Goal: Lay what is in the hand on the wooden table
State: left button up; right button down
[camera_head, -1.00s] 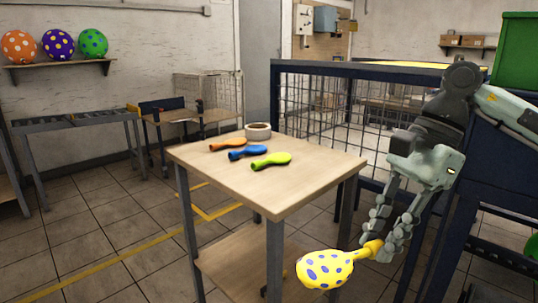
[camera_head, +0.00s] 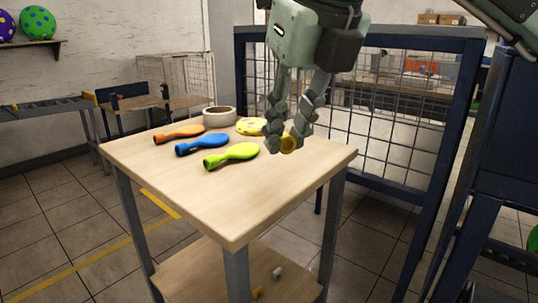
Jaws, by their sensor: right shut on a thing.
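My right gripper (camera_head: 288,141) is over the back right part of the wooden table (camera_head: 245,207). My left gripper is not in view.
An orange balloon (camera_head: 179,133), a blue balloon (camera_head: 202,144) and a lime-green balloon (camera_head: 231,155) lie on the table's left half. A round bowl-like ring (camera_head: 219,116) stands behind them. The front and right of the tabletop are clear. A blue-framed mesh fence (camera_head: 395,130) stands behind the table.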

send_over(294, 180)
jog(key=s, duration=0.1)
jog(key=f, duration=0.5)
jog(key=shift+s+d+f, duration=0.1)
jog(key=shift+d+f, duration=0.15)
jog(key=shift+d, duration=0.15)
notch_tip(294, 180, down, 4)
jog(key=shift+f+p, duration=0.1)
jog(key=shift+p, duration=0.2)
jog(key=c, duration=1.3)
grip_release()
jog(key=shift+c, duration=0.2)
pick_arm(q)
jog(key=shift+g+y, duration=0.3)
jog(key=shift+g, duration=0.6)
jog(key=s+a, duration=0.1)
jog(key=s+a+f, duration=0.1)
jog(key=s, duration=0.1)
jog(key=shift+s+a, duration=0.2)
pick_arm(e)
jog(key=shift+r, duration=0.25)
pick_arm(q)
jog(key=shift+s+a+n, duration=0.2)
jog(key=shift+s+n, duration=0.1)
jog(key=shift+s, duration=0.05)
pick_arm(e)
jog(key=v, duration=1.1)
jog(key=shift+r, duration=0.35)
jog(key=shift+s+d, duration=0.1)
